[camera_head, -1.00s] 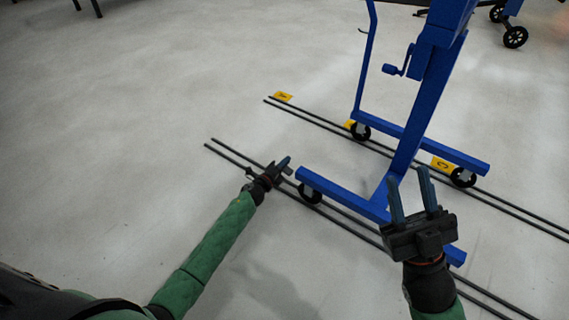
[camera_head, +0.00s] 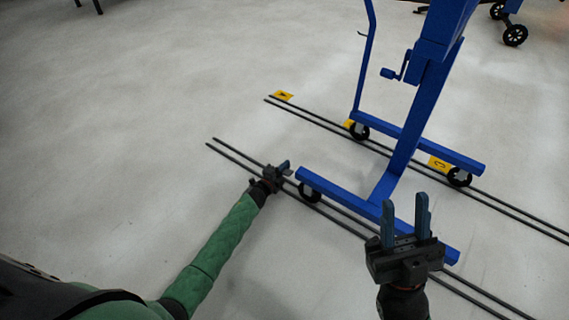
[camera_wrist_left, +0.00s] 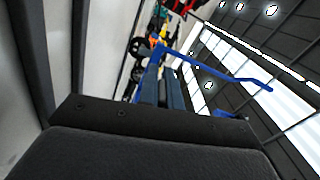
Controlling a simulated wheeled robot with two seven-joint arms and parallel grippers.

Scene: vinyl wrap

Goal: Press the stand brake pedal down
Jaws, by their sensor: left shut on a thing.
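The blue stand (camera_head: 405,150) stands on wheels at the right, with a low base beam (camera_head: 350,203) at the near side. My left gripper (camera_head: 284,167) is low at the left end of this beam, near its wheel (camera_head: 310,191). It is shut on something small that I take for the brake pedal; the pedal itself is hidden. In the left wrist view, the fingers (camera_wrist_left: 162,90) are close together and blue stand parts show beyond them. My right gripper (camera_head: 405,215) is open and empty, in front of the beam's right end.
Dark rails (camera_head: 230,152) run along the floor under the near beam, and a second pair (camera_head: 320,122) lies farther back. Yellow floor markers (camera_head: 283,95) lie by the far rails. A crank (camera_head: 392,73) sticks out from the stand's post. The floor at left is clear.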

